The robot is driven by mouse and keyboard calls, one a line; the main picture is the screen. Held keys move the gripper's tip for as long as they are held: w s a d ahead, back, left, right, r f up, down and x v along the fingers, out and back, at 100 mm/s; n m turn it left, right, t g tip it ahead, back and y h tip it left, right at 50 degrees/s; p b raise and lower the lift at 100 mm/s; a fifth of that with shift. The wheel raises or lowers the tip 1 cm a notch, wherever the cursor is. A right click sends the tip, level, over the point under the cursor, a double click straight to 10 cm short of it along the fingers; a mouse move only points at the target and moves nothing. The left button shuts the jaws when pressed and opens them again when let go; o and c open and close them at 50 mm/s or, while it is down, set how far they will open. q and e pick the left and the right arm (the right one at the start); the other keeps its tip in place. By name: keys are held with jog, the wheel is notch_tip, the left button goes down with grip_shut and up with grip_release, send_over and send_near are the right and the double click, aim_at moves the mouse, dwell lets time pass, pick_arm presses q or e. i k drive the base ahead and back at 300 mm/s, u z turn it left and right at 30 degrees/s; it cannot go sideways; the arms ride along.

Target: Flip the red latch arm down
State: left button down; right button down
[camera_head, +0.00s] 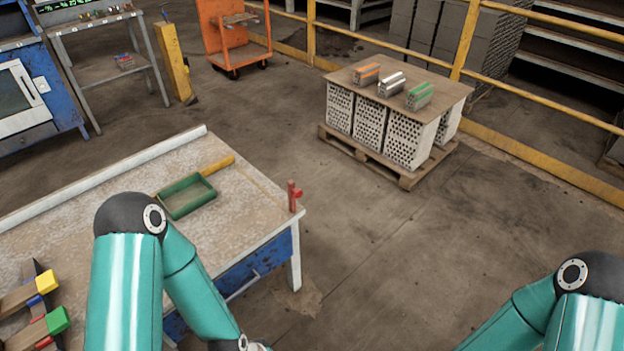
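A small red latch (293,196) stands at the right corner of the workbench (110,200). Its red part points up, with a short red piece sticking out to the right near its top. It is too small to tell which piece is the arm. My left arm bends down in front of the bench, and only its wrist shows at the bottom edge. My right arm is at the bottom right. Both grippers are outside the view, and neither arm touches the latch.
A green tray (187,196) and a yellow bar (217,165) lie on the bench. Holders with coloured blocks (47,281) are at the left. A pallet of hollow bricks (384,129) stands at the back right. Open floor (400,250) lies right of the bench.

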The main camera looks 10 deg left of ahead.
aim_at(294, 193)
jog(key=i, duration=0.85)
jog(key=u, duration=0.05)
